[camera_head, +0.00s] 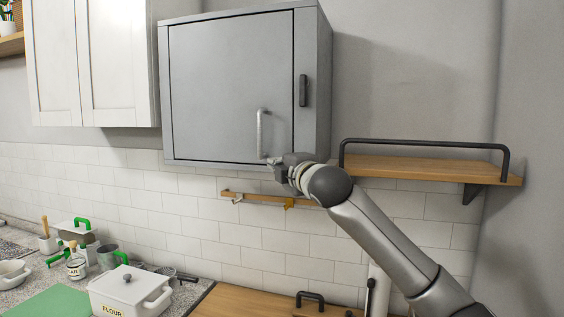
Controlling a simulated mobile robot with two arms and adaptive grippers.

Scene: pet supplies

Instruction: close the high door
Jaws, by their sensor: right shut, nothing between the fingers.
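The high door (220,85) is the grey front panel of a wall cabinet (312,60). It sits flush in the cabinet frame and looks closed. A light vertical bar handle (261,135) is on its lower right part. A dark handle-like piece (303,90) is on the frame to the right of the door. My right gripper (270,161) is shut and empty at the lower end of the light handle, near the cabinet's bottom edge. I cannot tell whether it touches the handle or the door. My left gripper is not in view.
A wooden shelf (430,168) with a dark rail is to the right of the cabinet. A thin wooden hook rail (258,199) is below it. White cupboards (95,60) hang at the left. The counter holds a white flour container (130,287) and several other kitchen items.

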